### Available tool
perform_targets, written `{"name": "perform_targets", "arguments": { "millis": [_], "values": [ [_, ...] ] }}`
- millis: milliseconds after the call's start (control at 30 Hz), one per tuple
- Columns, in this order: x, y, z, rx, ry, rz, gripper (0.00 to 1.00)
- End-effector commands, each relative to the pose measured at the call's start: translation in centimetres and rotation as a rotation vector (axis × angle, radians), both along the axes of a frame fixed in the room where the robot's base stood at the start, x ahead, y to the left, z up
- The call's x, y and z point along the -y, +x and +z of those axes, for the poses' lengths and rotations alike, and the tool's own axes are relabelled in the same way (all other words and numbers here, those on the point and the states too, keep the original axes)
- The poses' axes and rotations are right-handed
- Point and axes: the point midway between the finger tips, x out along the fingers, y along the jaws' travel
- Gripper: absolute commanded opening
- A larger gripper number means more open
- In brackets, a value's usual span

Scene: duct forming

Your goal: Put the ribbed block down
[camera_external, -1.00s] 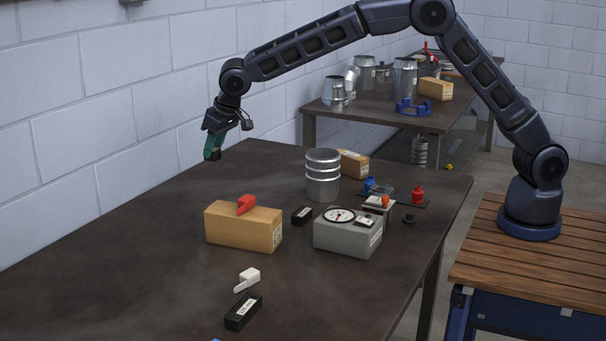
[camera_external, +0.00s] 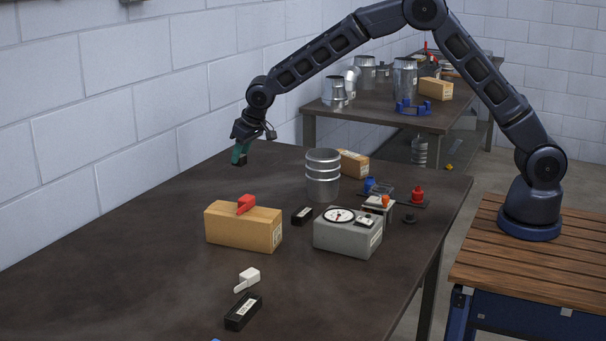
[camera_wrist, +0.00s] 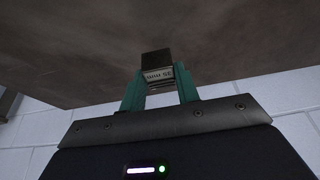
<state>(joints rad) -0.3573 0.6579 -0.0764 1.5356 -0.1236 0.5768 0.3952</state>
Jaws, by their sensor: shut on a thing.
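My gripper (camera_external: 239,153) has teal fingers and is shut on a small dark block, which I take to be the ribbed block (camera_external: 240,161). In the wrist view the block (camera_wrist: 156,58) sits between the fingertips (camera_wrist: 160,80), with a pale printed label facing the camera. Its ribs cannot be made out. The gripper points down over the far left part of the dark table (camera_external: 150,235). No contact between block and table shows, and the height of the gap is hard to judge.
A ribbed metal can (camera_external: 322,177) stands right of my gripper. A cardboard box (camera_external: 243,228) with a red piece (camera_external: 246,203), a grey dial box (camera_external: 348,236) and black labelled blocks (camera_external: 243,312) (camera_external: 303,215) lie nearer. The table's left side is clear; a wall (camera_external: 80,140) stands behind.

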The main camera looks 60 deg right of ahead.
Motion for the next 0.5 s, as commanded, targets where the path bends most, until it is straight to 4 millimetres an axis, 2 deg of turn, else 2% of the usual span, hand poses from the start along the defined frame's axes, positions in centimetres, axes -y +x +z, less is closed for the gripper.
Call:
{"name": "perform_targets", "arguments": {
  "millis": [100, 300, 500],
  "values": [
    [0.0, 0.0, -2.8, -0.002, -0.001, 0.0, 0.04],
    [0.0, 0.0, -6.6, -0.002, -0.001, -0.001, 0.04],
    [0.0, 0.0, -8.0, 0.001, 0.0, -0.001, 0.04]
  ]
}}
